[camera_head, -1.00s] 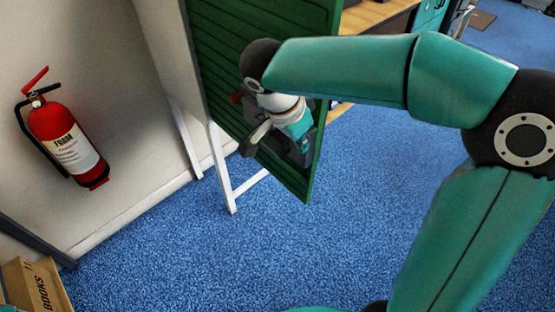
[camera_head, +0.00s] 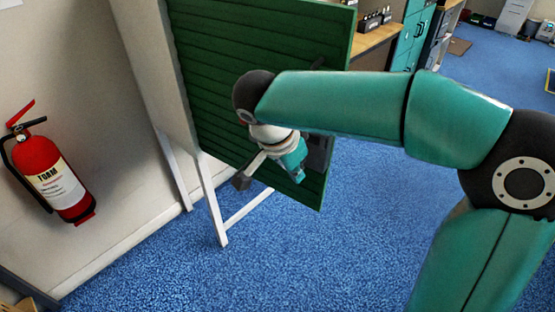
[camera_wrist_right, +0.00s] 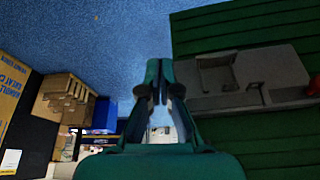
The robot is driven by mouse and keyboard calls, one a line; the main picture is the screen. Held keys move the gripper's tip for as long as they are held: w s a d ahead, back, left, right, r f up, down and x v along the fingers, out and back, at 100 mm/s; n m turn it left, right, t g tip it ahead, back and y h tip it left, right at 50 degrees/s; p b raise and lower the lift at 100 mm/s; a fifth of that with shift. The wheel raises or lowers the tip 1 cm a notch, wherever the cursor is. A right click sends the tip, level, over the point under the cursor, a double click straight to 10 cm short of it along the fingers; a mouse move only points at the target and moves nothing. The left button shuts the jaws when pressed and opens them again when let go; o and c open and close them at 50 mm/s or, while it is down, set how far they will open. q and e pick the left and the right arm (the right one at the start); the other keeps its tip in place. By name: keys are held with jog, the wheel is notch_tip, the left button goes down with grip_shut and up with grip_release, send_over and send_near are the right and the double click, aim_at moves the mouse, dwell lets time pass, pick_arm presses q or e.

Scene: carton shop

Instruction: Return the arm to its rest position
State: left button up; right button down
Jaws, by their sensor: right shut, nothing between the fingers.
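My right arm (camera_head: 330,102) reaches in from the right of the head view, its elbow bent. Its teal gripper (camera_head: 296,170) hangs in front of a green slatted panel (camera_head: 240,60), partly hidden by the wrist. In the right wrist view the two fingers of the gripper (camera_wrist_right: 160,75) are together with nothing between them. A grey fixture (camera_wrist_right: 235,80) with a red part at its right edge is on the green panel beside the fingers, apart from them. In the head view most of this fixture (camera_head: 319,152) is behind the gripper. My left gripper is not in view.
The panel stands on white legs (camera_head: 211,200) by the wall. A red fire extinguisher (camera_head: 50,175) is on the wall at left. Blue carpet (camera_head: 360,230) is open below the arm. Cardboard boxes (camera_wrist_right: 65,98) show in the wrist view. Teal cabinets (camera_head: 412,35) stand behind.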

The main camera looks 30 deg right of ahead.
jog(key=s+v, duration=0.1)
jog(key=v, duration=0.9)
jog(key=shift+a, duration=0.25)
jog(key=s+d+f+n+g+y, duration=0.15)
jog(key=f+g, duration=0.25)
jog(key=f, duration=1)
jog(key=s+f+n+g, duration=0.1)
jog(key=s+f+g, duration=0.2)
jog(key=f, duration=1.2)
jog(key=s+a+f+n+y, duration=0.3)
jog(key=s+a+f, duration=0.3)
jog(key=f, duration=0.3)
jog(key=s+a+f+n+y, duration=0.35)
jog(key=s+a+f, duration=0.25)
jog(key=f, duration=0.2)
jog(key=w+a+f+n+t, duration=0.1)
jog(key=w+f+n+t, duration=0.2)
jog(key=w+n+t, duration=0.2)
jog(key=shift+w+t, duration=1)
jog(key=shift+w, duration=0.05)
